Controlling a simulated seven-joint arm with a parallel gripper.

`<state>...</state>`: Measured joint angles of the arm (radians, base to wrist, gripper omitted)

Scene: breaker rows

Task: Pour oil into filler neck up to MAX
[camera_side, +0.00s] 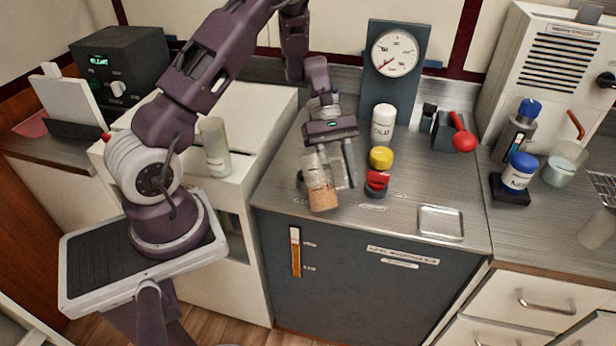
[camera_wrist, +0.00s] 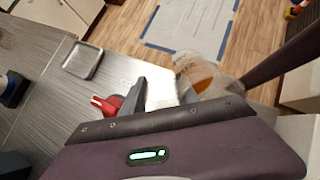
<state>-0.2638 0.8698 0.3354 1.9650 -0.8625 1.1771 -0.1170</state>
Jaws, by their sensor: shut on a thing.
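My gripper (camera_side: 333,172) is over the left part of the metal-topped cabinet, shut on a clear beaker (camera_side: 322,190) with amber-brown contents. The beaker leans slightly in the side view; I cannot tell whether it touches the counter. The beaker also shows blurred in the wrist view (camera_wrist: 212,72). A dark round fitting (camera_side: 300,182), partly hidden behind the beaker, may be the filler neck.
A dial gauge (camera_side: 395,55) stands behind, a red-knobbed lever (camera_side: 462,138) further right. A metal tray (camera_side: 440,223) lies near the front edge.

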